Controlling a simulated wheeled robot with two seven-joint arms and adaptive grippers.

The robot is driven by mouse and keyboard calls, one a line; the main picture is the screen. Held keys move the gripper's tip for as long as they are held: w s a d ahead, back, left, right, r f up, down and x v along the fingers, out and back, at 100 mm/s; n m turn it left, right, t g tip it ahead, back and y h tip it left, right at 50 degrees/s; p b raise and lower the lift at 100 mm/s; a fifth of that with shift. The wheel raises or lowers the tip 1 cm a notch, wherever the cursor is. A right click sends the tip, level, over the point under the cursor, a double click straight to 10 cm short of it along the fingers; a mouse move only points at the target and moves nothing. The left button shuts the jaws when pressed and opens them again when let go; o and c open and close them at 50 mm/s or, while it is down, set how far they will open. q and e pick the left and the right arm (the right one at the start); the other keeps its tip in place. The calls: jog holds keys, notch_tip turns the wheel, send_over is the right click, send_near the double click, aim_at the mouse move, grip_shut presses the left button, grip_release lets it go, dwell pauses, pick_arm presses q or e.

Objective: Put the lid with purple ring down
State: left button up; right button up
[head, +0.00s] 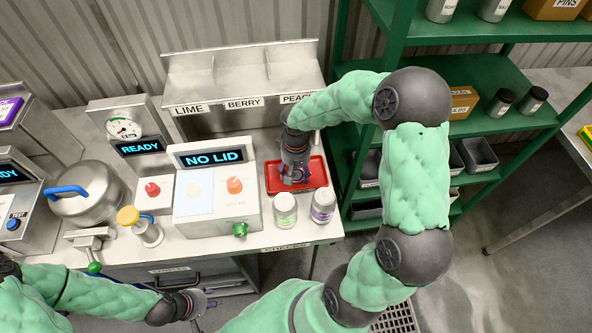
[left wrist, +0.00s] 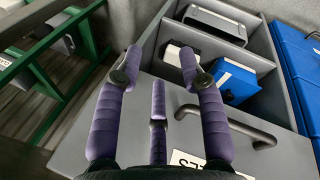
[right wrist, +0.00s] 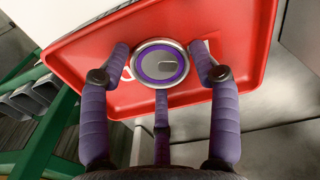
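The lid with the purple ring (right wrist: 160,63) is a round silver disc with a purple ring around a grey centre. It lies between the fingertips of my right gripper (right wrist: 160,58), which appear to touch it on both sides. It is over the red tray (right wrist: 100,75); I cannot tell whether it touches the tray floor. In the head view my right gripper (head: 297,180) points down into the tray (head: 273,186) and mostly hides the lid. My left gripper (head: 208,304) is low in front of the bench. Its fingers (left wrist: 161,62) are apart and empty.
Two jars, one green-labelled (head: 285,211) and one purple-labelled (head: 323,206), stand in front of the tray. The seamer with the NO LID display (head: 214,158) is left of it. A green shelf (head: 480,140) is at the right. An open drawer (left wrist: 205,50) lies before my left gripper.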

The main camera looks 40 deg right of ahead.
aim_at(296, 175)
jog(key=shift+r, duration=0.1)
dwell(0.3)
jog(key=shift+r+p, duration=0.3)
jog(key=shift+p, duration=0.05)
notch_tip(296, 175, up, 12)
jog(key=p, duration=0.3)
jog(key=shift+r, duration=0.2)
jog(key=shift+s, duration=0.1)
dwell(1.0)
